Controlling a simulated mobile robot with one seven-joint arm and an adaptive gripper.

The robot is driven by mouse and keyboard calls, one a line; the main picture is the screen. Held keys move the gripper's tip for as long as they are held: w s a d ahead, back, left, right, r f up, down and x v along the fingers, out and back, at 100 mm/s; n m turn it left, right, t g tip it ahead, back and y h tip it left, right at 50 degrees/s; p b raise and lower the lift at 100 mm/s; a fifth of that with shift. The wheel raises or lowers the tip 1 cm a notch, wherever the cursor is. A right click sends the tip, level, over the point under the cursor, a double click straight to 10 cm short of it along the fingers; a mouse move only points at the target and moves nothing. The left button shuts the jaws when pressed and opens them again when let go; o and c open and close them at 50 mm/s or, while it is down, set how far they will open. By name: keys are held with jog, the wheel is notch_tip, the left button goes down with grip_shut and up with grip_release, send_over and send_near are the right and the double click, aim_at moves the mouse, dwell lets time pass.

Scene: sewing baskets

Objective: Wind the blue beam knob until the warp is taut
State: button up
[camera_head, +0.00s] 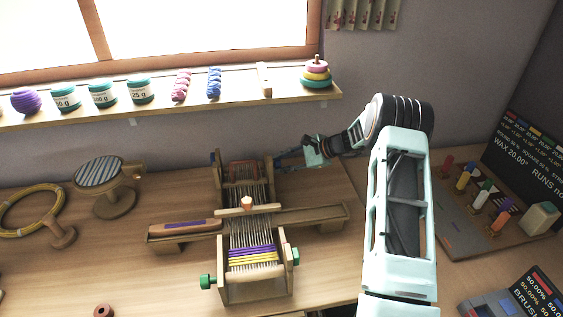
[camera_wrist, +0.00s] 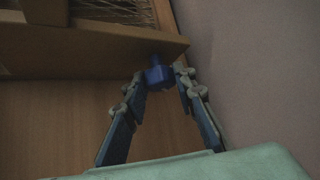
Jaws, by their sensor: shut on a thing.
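The wooden loom (camera_head: 257,291) stands on the table with pale warp threads (camera_head: 251,228) running front to back. I cannot tell how tight the warp is. My gripper (camera_head: 278,160) reaches from the right to the loom's back right corner. In the wrist view my gripper (camera_wrist: 160,77) is shut on the blue beam knob (camera_wrist: 157,77), which sits at the end of the beam between the fingertips. In the head view the fingers hide that knob. A small blue end (camera_head: 213,158) shows at the loom's back left.
Green knobs (camera_head: 207,281) stick out at the loom's front. A shuttle tray (camera_head: 185,229) spans the left side. A rack of coloured pegs (camera_head: 480,199) stands at right.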

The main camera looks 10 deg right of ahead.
jog(key=o, duration=1.2)
jog(key=shift+c, duration=0.2)
jog(key=v, duration=1.2)
jog(key=shift+s+r, duration=0.1)
